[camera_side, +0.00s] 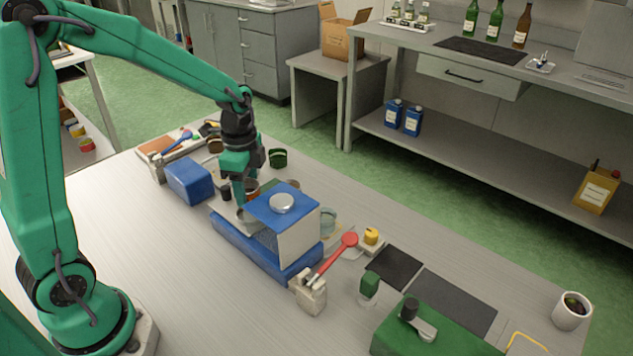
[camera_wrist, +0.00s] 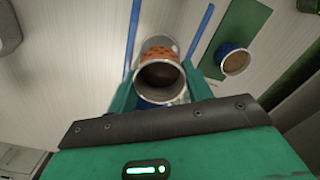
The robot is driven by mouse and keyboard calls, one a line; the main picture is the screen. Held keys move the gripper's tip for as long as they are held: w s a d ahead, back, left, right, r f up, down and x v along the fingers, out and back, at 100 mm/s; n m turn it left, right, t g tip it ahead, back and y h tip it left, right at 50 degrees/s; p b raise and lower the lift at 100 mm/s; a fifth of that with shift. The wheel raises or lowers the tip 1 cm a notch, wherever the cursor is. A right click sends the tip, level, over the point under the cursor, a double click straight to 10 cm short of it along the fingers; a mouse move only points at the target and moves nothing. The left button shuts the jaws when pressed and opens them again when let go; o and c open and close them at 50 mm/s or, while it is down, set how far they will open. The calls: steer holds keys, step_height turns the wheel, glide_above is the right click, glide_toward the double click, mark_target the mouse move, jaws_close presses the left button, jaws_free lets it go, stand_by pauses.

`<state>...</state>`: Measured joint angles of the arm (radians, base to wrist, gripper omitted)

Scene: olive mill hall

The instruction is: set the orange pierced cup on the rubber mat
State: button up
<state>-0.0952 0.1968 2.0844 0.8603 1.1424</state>
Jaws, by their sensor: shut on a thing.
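The orange pierced cup (camera_wrist: 161,50) is between my gripper's (camera_wrist: 160,72) two green fingers in the wrist view. It has a pale metal rim, a dark open mouth and an orange band with holes. My gripper is shut on it. In the side view my gripper (camera_side: 243,192) points down behind the blue-topped machine, and only a bit of orange (camera_side: 252,186) shows beside it. Two dark flat mats lie on the table at the right, a smaller one (camera_side: 395,267) and a longer one (camera_side: 453,300); I cannot tell which is rubber.
The blue-topped machine (camera_side: 290,225) stands close to my gripper. A blue box (camera_side: 189,181) is at its left. A red spoon (camera_side: 335,257) on a stand and a green-topped bottle (camera_side: 369,287) stand before the mats. A green block (camera_side: 430,338) and white mug (camera_side: 571,310) are further right.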

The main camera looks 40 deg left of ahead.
steer(key=shift+r, duration=1.25)
steer(key=shift+r, duration=0.1)
step_height(320, 180, up, 4)
steer(key=w+d+r+m, duration=0.2)
steer(key=w+d+m, duration=0.4)
steer(key=w+d, duration=0.6)
steer(key=w+d+f+m, duration=0.15)
steer(key=d+m, duration=0.45)
steer(key=d, duration=1.2)
step_height(320, 180, down, 11)
steer(key=shift+w, duration=0.25)
steer(key=shift+a, duration=0.1)
steer(key=shift+f, duration=2.5)
